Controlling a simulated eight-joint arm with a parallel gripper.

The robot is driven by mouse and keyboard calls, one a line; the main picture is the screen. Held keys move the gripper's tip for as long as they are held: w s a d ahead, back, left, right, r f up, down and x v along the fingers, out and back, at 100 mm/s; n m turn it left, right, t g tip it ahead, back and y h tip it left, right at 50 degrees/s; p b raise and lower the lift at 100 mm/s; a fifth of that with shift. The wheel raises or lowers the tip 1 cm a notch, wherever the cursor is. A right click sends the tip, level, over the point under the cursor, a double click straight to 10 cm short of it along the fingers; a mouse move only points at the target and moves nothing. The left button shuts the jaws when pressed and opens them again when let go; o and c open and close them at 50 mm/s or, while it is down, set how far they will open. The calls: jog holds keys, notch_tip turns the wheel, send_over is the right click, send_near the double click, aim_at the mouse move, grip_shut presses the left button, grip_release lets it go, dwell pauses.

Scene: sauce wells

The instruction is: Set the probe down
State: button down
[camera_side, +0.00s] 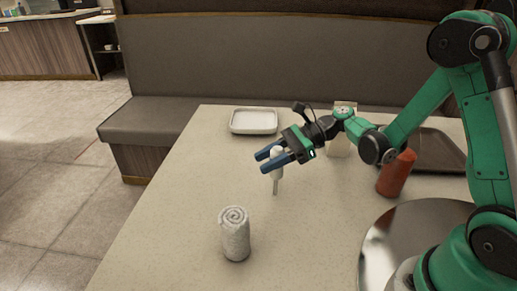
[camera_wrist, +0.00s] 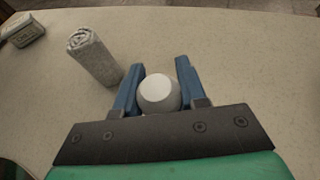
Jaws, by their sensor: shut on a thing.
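The probe (camera_side: 276,178) has a white rounded handle and a thin grey stem pointing down. My gripper (camera_side: 269,161) has blue fingers and is shut on the probe's handle. The probe hangs roughly upright, and its tip looks to be at or just above the table; I cannot tell if it touches. In the wrist view the white top of the probe (camera_wrist: 159,94) sits between the two blue fingers (camera_wrist: 157,85), and its stem is hidden below.
A rolled grey towel (camera_side: 235,236) stands on the table (camera_side: 180,226) at the front. A white square dish (camera_side: 254,121) lies at the back. A red-orange bottle (camera_side: 396,174), a dark tray (camera_side: 436,149) and a round metal plate (camera_side: 400,232) are at right. The table left of the probe is clear.

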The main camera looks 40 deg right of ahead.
jog(key=shift+f, duration=0.2)
jog(key=shift+c, duration=2.4)
grip_release()
jog(key=shift+d+r, duration=0.2)
jog(key=v, duration=0.7)
